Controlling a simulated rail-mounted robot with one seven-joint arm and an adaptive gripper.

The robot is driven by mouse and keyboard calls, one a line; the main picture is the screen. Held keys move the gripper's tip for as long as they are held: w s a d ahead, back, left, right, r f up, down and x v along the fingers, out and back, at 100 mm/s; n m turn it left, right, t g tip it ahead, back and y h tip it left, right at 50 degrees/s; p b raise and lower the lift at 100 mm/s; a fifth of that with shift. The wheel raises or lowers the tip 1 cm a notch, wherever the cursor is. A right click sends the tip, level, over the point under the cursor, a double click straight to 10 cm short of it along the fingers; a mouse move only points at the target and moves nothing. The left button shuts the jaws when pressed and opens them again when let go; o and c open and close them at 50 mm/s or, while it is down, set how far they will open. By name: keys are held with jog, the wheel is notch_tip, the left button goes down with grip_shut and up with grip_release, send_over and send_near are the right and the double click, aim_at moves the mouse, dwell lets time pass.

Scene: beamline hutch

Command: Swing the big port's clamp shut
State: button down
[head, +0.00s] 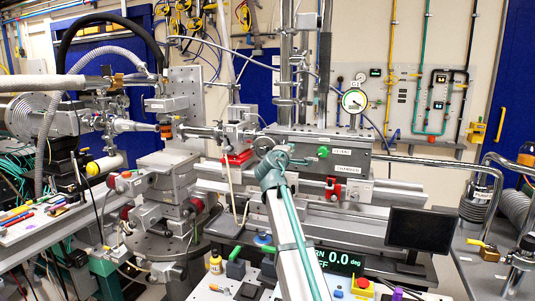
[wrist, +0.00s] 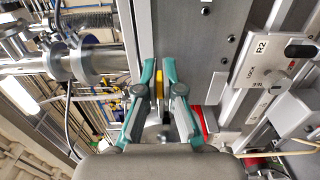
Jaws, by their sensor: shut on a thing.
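In the wrist view, my gripper (wrist: 160,72) has its two teal fingers closed on a narrow yellow part (wrist: 159,85) seen edge-on against the grey chamber face. The fingers hide much of this part, and I cannot tell whether it is the big port's clamp. In the head view, my gripper (head: 275,156) is at the left end of the grey chamber (head: 345,158). My arm covers what it holds there. A round metal port (head: 263,145) shows just behind the gripper. The clamp's own position is not clear in either view.
A metal pipe with round flanges (wrist: 85,62) lies left of the fingers in the wrist view. A plate marked R2 with a lock knob (wrist: 275,76) is at right. In the head view, a black monitor (head: 420,231) stands right of my arm, and a gauge (head: 354,100) rises behind the chamber.

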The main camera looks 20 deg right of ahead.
jog(key=shift+f, duration=0.25)
jog(key=c, duration=1.3)
grip_release()
jog(key=v, duration=1.2)
